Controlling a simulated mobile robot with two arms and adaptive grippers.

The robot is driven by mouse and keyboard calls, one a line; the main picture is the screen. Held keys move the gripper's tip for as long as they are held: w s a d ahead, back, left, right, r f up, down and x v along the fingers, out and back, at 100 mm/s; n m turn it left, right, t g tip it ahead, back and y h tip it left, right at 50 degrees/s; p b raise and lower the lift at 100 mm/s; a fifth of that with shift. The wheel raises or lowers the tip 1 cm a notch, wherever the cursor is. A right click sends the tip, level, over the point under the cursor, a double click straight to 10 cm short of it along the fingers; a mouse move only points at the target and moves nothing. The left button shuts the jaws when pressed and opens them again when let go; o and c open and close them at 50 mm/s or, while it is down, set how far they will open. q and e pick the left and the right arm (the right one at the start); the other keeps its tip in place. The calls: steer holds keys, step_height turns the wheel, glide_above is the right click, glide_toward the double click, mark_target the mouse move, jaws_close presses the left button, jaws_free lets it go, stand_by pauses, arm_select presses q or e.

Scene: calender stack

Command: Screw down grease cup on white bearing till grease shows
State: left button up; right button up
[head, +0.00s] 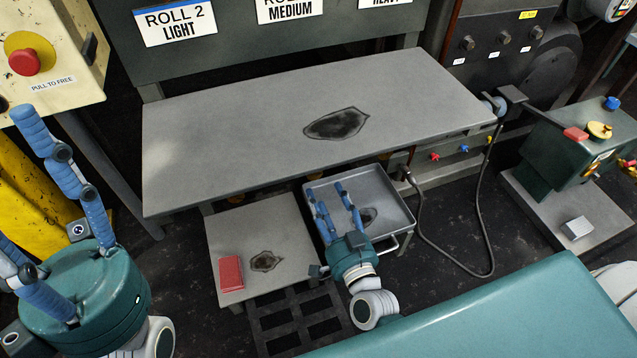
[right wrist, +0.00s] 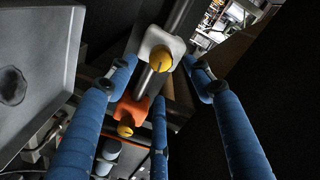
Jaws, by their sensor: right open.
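In the right wrist view a white bearing (right wrist: 164,42) sits on a grey shaft, with a yellow grease cup (right wrist: 161,59) on its near face. No grease is discernible around the cup at this size. My right gripper, seen in the right wrist view (right wrist: 160,80), is open, its blue fingers spread below and to either side of the cup, apparently not touching it. In the head view my right gripper (head: 326,190) reaches over a grey tray below the table edge; the white bearing is hidden there. My left gripper (head: 14,172) is open and empty at the far left, partly cut off.
An orange bearing (right wrist: 131,108) with its own yellow cup lies below the white one. The grey table (head: 240,130) overhangs the tray (head: 385,185) and a low shelf (head: 225,240) holding a red box (head: 230,274). A hose (head: 487,235) hangs right of the tray.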

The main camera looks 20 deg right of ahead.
steer(key=shift+s, duration=1.65)
